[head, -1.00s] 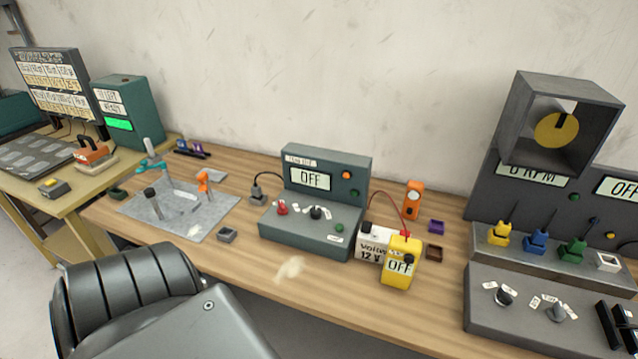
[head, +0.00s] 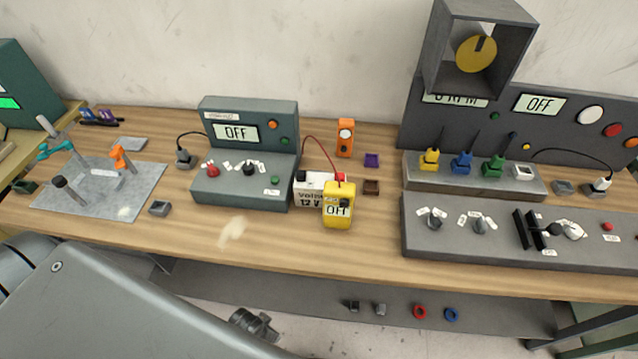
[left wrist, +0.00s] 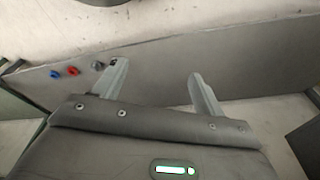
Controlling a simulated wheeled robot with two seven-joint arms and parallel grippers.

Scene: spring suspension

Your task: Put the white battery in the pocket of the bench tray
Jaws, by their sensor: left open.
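The white battery (head: 308,198), marked 12 V, stands on the bench in front of the grey-green console's right end. A yellow meter (head: 338,212) reading OFF stands in front of it and hides part of it. A red lead runs at the battery's top. My right gripper is not in view.
The console (head: 245,180) stands left of the battery. A grey control panel (head: 500,240) fills the right side. A grey mat (head: 120,190) with tools lies at left. The front bench strip is mostly clear.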

